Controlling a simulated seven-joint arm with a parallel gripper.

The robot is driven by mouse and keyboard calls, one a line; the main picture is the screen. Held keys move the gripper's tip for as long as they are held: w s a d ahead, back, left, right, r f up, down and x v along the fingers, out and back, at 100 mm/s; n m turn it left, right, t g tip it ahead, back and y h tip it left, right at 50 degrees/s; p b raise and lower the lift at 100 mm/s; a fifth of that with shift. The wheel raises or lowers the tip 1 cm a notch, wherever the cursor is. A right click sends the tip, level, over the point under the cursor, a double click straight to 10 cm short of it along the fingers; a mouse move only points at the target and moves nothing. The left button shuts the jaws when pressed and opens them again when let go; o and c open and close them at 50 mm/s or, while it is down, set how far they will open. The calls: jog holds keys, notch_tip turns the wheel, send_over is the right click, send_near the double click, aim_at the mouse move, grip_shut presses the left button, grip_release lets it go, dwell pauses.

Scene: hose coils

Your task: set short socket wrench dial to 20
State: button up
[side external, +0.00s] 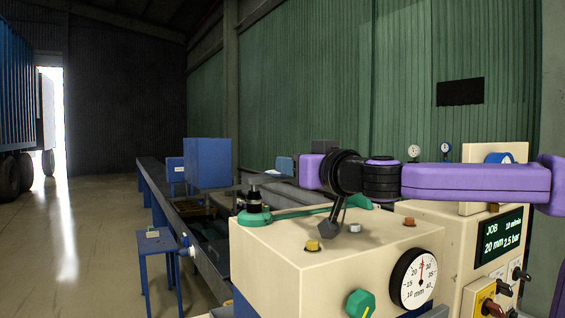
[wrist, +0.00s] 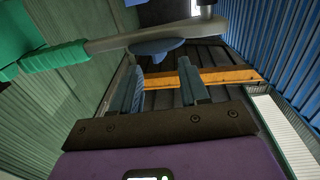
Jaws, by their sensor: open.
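A cream machine box (side external: 290,258) stands at the front in the side external view. Its round white mm dial (side external: 413,280) has a black rim and a red pointer standing near the top; its exact reading is hard to tell. A green knob (side external: 360,303) is below the dial at left.
A blue stool (side external: 157,245) is at left. Open floor (side external: 75,240) lies beyond.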

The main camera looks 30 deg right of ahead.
jog(key=shift+w, duration=3.05)
